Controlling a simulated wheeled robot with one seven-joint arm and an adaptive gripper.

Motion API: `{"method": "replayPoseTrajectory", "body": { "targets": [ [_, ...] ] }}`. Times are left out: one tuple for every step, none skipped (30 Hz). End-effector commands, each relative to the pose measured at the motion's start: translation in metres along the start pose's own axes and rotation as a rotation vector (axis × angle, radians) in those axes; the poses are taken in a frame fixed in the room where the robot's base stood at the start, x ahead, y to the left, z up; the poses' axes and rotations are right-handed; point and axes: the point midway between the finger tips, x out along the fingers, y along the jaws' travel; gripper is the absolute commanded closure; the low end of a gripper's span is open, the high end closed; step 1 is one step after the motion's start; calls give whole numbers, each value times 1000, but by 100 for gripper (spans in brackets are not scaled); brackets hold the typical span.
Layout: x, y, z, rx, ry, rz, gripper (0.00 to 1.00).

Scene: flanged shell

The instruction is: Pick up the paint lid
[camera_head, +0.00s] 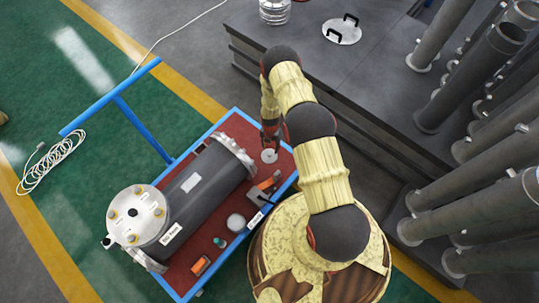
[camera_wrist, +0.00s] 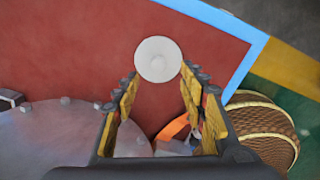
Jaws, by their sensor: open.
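The paint lid appears to be a small pale round disc with a small mark at its centre. In the head view the disc (camera_head: 269,156) lies on the red top of the blue-framed cart, near its far right corner. In the wrist view the disc (camera_wrist: 158,59) shows whole, just beyond and between my fingertips. My gripper (camera_wrist: 159,78) is open and empty, pointing down over the cart. In the head view my gripper (camera_head: 270,138) is right by the disc, partly hidden by my arm. The height gap between fingertips and disc is hard to judge.
A large dark flanged shell (camera_head: 200,185) fills the cart's left side; its grey flange (camera_wrist: 55,135) is close to my gripper. An orange clamp (camera_head: 264,187), a pale round item (camera_head: 235,222) and a teal item (camera_head: 219,242) lie nearby. The blue cart rim (camera_wrist: 240,50) bounds the right.

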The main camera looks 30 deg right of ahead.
Motion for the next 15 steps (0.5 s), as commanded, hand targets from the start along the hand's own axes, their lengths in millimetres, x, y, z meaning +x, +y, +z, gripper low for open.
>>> {"method": "replayPoseTrajectory", "body": {
  "targets": [
    [5,0,-1,-7,1,-1,58],
    [8,0,-1,-9,2,-1,58],
    [12,0,-1,-9,2,-1,58],
    [15,0,-1,-9,2,-1,58],
    [19,0,-1,-9,2,-1,58],
    [23,0,-1,-8,2,-1,58],
    [25,0,-1,-8,2,-1,58],
    [27,0,-1,-8,1,-1,58],
    [29,1,-1,-8,1,-1,58],
    [31,1,-1,-8,1,-1,58],
    [33,1,-1,-8,1,-1,58],
    [38,1,-2,-8,2,-1,58],
    [42,1,-3,-8,3,-2,58],
    [46,2,-3,-8,3,-2,58],
    [52,3,-3,-8,2,-1,58]
  ]
}}
